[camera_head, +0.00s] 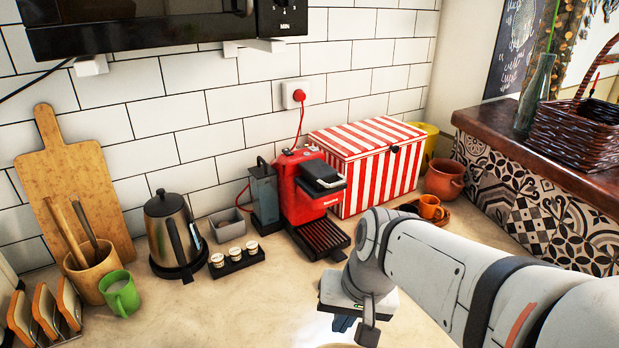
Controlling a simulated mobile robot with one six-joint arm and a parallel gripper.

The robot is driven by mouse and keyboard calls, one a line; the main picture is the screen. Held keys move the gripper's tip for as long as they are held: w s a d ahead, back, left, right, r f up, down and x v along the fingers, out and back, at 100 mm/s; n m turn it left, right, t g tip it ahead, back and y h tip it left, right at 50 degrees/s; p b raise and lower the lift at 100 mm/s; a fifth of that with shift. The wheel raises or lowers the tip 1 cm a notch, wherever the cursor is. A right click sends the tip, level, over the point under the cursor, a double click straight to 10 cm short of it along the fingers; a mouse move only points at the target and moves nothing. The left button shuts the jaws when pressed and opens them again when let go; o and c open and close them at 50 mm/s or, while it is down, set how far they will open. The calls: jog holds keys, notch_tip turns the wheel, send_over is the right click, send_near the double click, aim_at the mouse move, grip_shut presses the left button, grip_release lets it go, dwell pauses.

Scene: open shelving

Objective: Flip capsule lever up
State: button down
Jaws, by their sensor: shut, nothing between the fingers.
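A red capsule coffee machine (299,195) stands on the counter against the tiled wall, with a black drip tray at its front. The black capsule lever (323,174) is on top of the machine's head. It appears to lie low along the top, but its exact angle is hard to tell. My gripper (345,324) is over the counter, in front of the machine and well apart from it. It points down, with its fingers shut and empty. My arm comes in from the lower right.
A red-striped box (371,165) stands close behind and right of the machine. A kettle (172,232), a capsule holder (237,261) and a grey bin (227,224) are to its left. An orange cup (430,207) sits right. Front-centre counter is clear.

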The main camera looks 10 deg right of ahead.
jog(key=w+a+f+m+t+y+b, duration=0.2)
jog(key=w+a+m+t+y+b, duration=0.15)
jog(key=w+m+y, duration=0.8)
jog(key=w+d+m+t+h+b, duration=0.1)
jog(key=w+d+m+t+h, duration=0.2)
jog(key=w+d+m+t, duration=0.2)
jog(key=w+d+m+t+h+b, duration=0.1)
jog(key=w+d+m+t+h, duration=0.3)
jog(key=d+m+t, duration=0.3)
jog(key=w+d+m, duration=0.1)
jog(key=d+m, duration=0.3)
jog(key=m, duration=0.1)
jog(key=shift+d+m, duration=0.3)
jog(key=shift+m, duration=0.05)
jog(key=shift+r, duration=0.1)
